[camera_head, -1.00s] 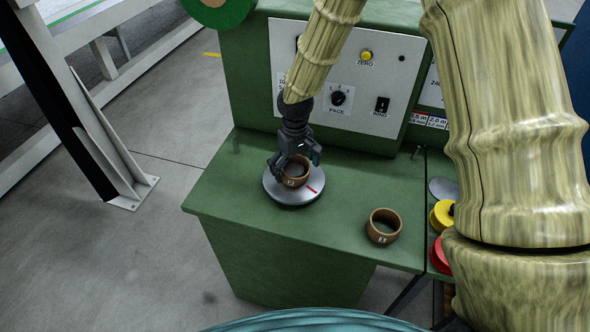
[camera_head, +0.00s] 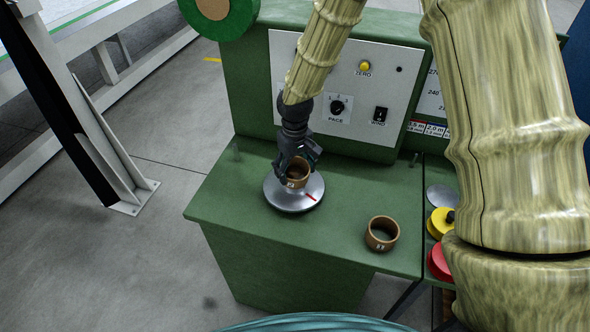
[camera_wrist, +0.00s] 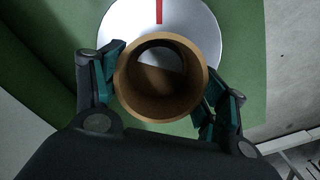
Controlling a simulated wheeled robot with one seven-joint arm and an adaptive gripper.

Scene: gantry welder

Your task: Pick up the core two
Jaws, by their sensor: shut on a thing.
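The held core (camera_head: 297,184) is a brown open ring with a small white label that looks like a 2. My gripper (camera_head: 296,164) is shut on it, with a finger on each side. In the wrist view the core (camera_wrist: 133,104) sits between the teal finger pads, its hole facing the camera. It is over the round silver plate (camera_head: 283,203), seemingly slightly raised, though the gap is hard to see. A second brown core (camera_head: 381,243), its label hard to read, stands on the green bench to the right, apart from my gripper.
The green bench (camera_head: 240,195) has a grey control panel (camera_head: 345,75) with knobs and switches behind the plate. A yellow button (camera_head: 440,222) and a red button (camera_head: 439,262) are at the right. The bench top left of the plate is clear.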

